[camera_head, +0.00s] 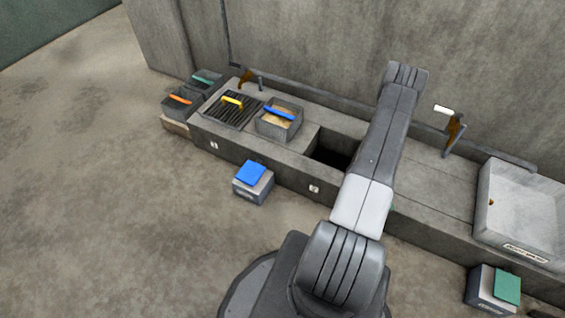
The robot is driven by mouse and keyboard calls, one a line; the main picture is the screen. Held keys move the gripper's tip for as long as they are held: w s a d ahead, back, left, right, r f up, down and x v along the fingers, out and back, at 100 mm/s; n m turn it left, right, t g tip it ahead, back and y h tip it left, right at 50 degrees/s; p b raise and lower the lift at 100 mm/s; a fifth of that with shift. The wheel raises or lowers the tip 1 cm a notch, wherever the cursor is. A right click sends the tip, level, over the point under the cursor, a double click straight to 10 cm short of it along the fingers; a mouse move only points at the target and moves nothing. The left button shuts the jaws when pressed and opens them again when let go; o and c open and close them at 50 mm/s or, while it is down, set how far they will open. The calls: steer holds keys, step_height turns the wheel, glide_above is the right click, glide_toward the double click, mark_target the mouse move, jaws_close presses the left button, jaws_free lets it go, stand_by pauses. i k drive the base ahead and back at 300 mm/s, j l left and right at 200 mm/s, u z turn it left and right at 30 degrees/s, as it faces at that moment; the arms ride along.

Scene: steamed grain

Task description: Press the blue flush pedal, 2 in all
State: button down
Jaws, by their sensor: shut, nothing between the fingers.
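The blue flush pedal (250,173) is a blue pad on top of a small grey box that stands on the floor, in front of the long concrete counter and left of my arm. The pad looks slightly tilted, and nothing touches it. My arm rises from the bottom middle and reaches up over the counter. My gripper is not in view; its end of the arm is hidden or out of frame.
A green pedal (507,285) on a similar box stands at the lower right, below a white basin (520,215). The concrete counter (235,148) holds a blue-handled basket of grain (280,125), a dark grate (228,112) and a square opening (333,155). The left floor is clear.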

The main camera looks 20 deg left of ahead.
mark_target(251, 172)
steer(key=u, duration=1.6)
steer(key=i+j, duration=0.15)
steer(key=i, duration=0.55)
